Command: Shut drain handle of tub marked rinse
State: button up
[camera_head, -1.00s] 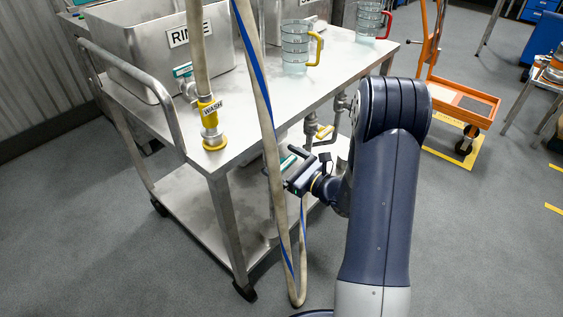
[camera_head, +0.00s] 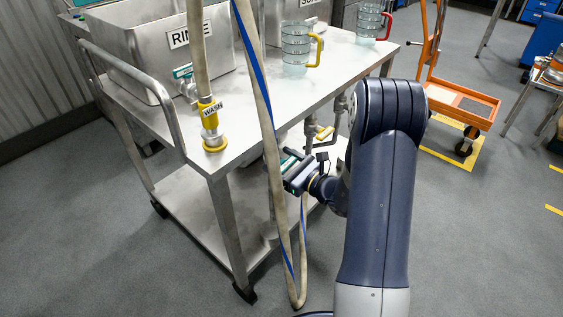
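The tub marked RINSE (camera_head: 150,62) is a steel box at the left of the cart top. A valve with a teal handle (camera_head: 182,71) is on its front right side. Below the cart top, a second teal handle (camera_head: 287,164) shows at my gripper (camera_head: 286,163), mostly hidden by the fingers and the hanging hose. The fingers are close together, with the handle between them, so my gripper looks shut on it. The pipe behind this handle is hidden, so I cannot see which tub it joins. A yellow handle (camera_head: 324,133) is on piping further right.
A pale hose with a blue stripe (camera_head: 262,90) hangs in front of my gripper. A hose tagged WASH (camera_head: 210,112) ends at the cart top (camera_head: 250,125). Jugs (camera_head: 296,45) stand behind. An orange trolley (camera_head: 460,98) is right.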

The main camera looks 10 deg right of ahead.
jog(key=shift+m+p, duration=0.3)
jog(key=shift+m, duration=0.5)
jog(key=o, duration=1)
jog(key=p+v, duration=0.1)
jog(key=v, duration=0.9)
jog(key=shift+s+d, duration=0.25)
jog(key=shift+s, duration=0.05)
jog(key=shift+w+a, duration=0.1)
